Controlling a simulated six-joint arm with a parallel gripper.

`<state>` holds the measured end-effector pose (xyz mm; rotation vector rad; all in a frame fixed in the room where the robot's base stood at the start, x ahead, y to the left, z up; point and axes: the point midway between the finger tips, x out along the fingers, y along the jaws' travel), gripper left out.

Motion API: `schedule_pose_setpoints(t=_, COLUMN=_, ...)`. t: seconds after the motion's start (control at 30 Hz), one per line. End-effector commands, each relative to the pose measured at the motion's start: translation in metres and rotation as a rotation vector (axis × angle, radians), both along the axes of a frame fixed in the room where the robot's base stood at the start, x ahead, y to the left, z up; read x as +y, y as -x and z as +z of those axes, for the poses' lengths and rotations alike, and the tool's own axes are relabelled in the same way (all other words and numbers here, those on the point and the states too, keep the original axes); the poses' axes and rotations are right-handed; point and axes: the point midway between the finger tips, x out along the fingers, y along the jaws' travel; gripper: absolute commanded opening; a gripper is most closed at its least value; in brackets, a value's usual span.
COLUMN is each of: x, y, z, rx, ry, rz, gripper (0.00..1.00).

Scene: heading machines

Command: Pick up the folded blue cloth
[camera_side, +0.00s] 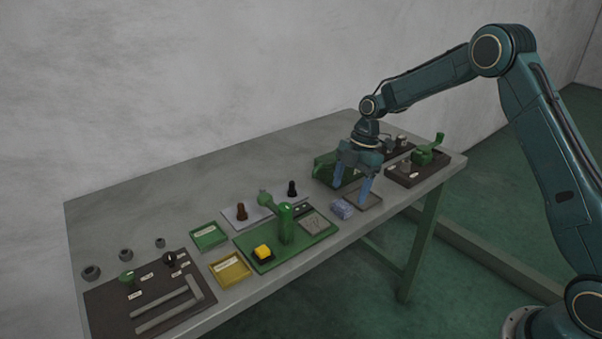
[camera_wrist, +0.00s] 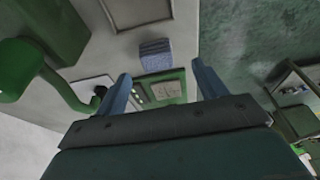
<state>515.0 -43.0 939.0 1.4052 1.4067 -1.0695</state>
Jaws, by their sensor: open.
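The folded blue cloth (camera_side: 342,208) is a small blue-grey block lying on the table between the green machine plate and a flat grey tray. It also shows in the wrist view (camera_wrist: 155,53), ahead of the fingertips. My gripper (camera_side: 364,184) is open and empty, with two blue fingers pointing down. In the side view it is above the grey tray, right of the cloth. In the wrist view my gripper (camera_wrist: 159,82) has its fingers spread apart, with the cloth between their lines but apart from them.
The grey tray (camera_side: 377,201) lies right of the cloth. A green machine (camera_side: 286,222) with a yellow button stands left of it. A dark board (camera_side: 411,178) with a green crank is at the right end. The table's front edge (camera_side: 345,241) is near the cloth.

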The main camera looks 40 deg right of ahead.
Motion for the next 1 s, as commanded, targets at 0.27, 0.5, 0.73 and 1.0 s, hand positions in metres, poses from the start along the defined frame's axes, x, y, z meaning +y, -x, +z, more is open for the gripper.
schedule_pose_setpoints(t=0.27, x=0.001, y=0.0, z=-0.004, rx=-0.001, ry=0.0, rz=0.001, gripper=0.71)
schedule_pose_setpoints(t=0.5, x=0.005, y=-0.002, z=-0.02, rx=0.002, ry=-0.001, rz=0.001, gripper=0.71)
schedule_pose_setpoints(t=0.73, x=0.012, y=-0.004, z=-0.045, rx=0.002, ry=0.0, rz=0.001, gripper=0.71)
schedule_pose_setpoints(t=1.0, x=0.014, y=-0.004, z=-0.054, rx=-0.001, ry=0.001, rz=0.001, gripper=0.71)
